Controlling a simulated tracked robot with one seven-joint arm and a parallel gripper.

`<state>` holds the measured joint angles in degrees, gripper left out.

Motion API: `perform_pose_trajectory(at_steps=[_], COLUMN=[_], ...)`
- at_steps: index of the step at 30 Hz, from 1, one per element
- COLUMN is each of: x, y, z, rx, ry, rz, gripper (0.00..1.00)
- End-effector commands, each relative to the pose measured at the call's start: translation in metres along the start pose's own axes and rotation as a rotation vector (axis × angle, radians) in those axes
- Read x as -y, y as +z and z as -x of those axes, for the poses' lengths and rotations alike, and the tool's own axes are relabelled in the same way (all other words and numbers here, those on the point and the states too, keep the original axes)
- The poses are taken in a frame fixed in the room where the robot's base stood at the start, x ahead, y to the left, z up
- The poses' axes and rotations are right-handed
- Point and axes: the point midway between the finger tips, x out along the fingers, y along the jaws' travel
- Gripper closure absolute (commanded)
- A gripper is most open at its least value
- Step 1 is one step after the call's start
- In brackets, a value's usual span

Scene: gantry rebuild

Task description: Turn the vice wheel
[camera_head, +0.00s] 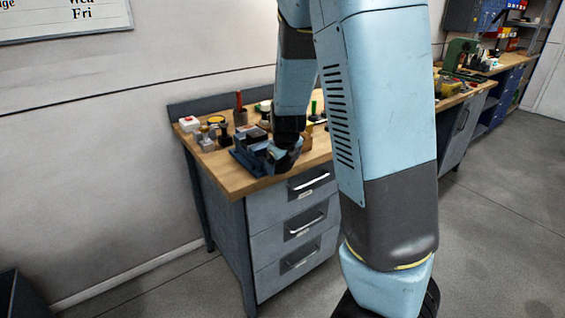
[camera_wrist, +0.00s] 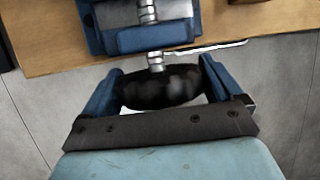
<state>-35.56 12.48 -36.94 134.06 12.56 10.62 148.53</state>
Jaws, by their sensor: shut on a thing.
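The vice (camera_wrist: 150,38) is blue with a grey metal screw and sits at the edge of the wooden bench top. In the head view the vice (camera_head: 246,158) is near the bench's front left, partly hidden by my arm. The vice wheel (camera_wrist: 160,87) is dark and round, on the end of the screw in front of the bench edge. My gripper (camera_wrist: 160,90) is shut on the wheel, with one blue finger at each side of it. In the head view my gripper (camera_head: 284,155) is at the front of the vice, and the wheel cannot be made out.
The workbench (camera_head: 235,184) has grey drawers with metal handles below the vice. A white box with a red button (camera_head: 189,124) and several small tools stand behind and left of the vice. The floor (camera_head: 490,220) is clear at the right.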

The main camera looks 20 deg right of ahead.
Motion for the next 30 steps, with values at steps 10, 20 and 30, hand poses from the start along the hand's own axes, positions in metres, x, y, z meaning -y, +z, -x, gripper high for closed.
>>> perform_pose_trajectory(at_steps=[10, 20, 30], x=[-0.0022, -0.0023, -0.0027], y=[0.0004, 0.0006, 0.0002], z=[-0.0001, 0.0000, -0.0001], rx=[0.000, 0.000, 0.000], ry=[-0.067, -0.132, -0.200], rz=[0.032, 0.059, 0.086], gripper=[0.38, 0.38, 0.38])
